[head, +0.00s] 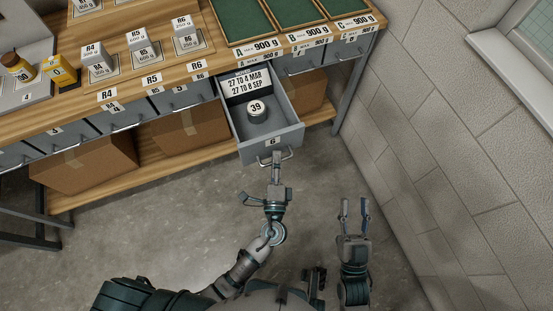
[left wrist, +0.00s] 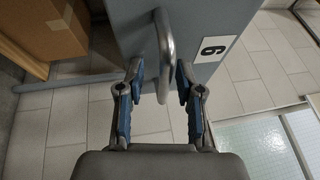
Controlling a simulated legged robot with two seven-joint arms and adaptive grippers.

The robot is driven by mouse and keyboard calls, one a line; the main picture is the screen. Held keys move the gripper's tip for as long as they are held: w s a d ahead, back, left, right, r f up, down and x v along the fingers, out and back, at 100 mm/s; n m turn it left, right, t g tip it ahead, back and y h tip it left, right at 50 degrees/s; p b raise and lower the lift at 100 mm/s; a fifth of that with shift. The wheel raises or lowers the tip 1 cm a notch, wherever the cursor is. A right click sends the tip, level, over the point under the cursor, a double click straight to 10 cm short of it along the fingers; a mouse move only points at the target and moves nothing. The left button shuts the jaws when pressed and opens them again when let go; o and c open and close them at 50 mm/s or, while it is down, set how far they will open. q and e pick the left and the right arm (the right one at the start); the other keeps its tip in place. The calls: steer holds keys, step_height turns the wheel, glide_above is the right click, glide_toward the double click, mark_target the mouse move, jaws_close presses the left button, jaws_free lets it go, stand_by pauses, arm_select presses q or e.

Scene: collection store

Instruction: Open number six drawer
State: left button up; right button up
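The number six drawer (head: 268,134) is grey and stands pulled well out from under the bench in the head view. Its front bears a 6 label (head: 271,142) and a bar handle. The label also shows in the left wrist view (left wrist: 213,49). My left gripper (head: 277,158) is at the handle. In the left wrist view the handle (left wrist: 165,55) lies between its two blue-padded fingers (left wrist: 161,82), with a gap visible on each side. The gripper is open around the bar. My right gripper (head: 355,204) is open and empty above the floor, right of the left one.
Inside the drawer are a dated card (head: 246,84) and a round weight marked 39 (head: 256,108). Other drawers, such as number five (head: 183,96), are shut. Cardboard boxes (head: 85,163) sit on the lower shelf. A block wall (head: 460,150) bounds the right; the floor in front is clear.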

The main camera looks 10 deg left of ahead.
arm_select(q)
steer(key=v, duration=1.2)
steer(key=shift+f, duration=0.15)
